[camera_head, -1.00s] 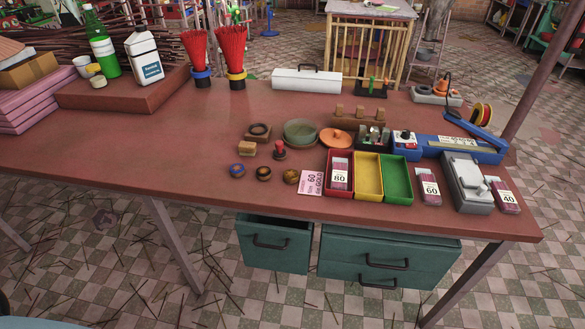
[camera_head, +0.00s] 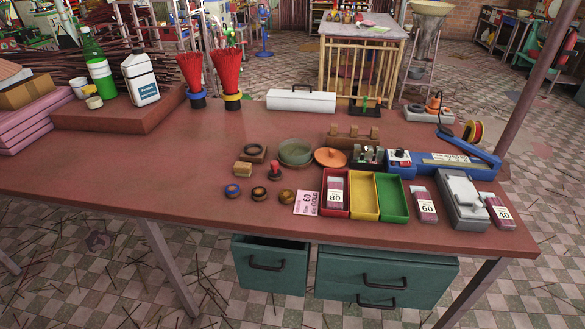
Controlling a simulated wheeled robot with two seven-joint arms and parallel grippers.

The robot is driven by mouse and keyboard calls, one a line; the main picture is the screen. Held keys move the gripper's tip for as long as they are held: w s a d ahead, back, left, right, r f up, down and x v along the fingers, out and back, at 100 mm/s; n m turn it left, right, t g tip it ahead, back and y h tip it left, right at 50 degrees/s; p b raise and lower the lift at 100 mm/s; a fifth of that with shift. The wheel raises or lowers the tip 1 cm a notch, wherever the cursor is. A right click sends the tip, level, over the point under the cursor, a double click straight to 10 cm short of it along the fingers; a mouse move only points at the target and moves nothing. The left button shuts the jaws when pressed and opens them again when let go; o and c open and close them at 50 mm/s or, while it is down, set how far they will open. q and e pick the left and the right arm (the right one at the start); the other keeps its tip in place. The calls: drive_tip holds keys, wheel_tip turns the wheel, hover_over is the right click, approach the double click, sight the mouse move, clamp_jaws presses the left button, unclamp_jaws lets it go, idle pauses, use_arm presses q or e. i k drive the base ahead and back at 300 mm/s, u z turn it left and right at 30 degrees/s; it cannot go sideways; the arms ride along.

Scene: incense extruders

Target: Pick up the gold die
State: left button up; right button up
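Three small round dies lie in a row near the front of the red-brown table (camera_head: 120,180). The left die (camera_head: 233,190) shows a blue ring. The middle die (camera_head: 259,194) is dark with a brownish centre. The right die (camera_head: 287,196) looks gold-brown and seems to be the gold die, though the small size makes the colours hard to tell. A pink card (camera_head: 307,203) reading "60" and "die: GOLD" lies just to its right. Neither of my grippers is in view.
Behind the dies stand a small wooden block (camera_head: 242,169), a red-knobbed piece (camera_head: 275,172) and a green bowl (camera_head: 296,153). Red (camera_head: 335,211), yellow (camera_head: 364,211) and green (camera_head: 394,212) trays stand right of the card. The table left of the dies is clear.

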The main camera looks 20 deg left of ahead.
sight(286, 196)
drive_tip(key=k, duration=0.5)
drive_tip(key=u, duration=1.55)
drive_tip(key=i, duration=0.95)
drive_tip(key=z, duration=2.1)
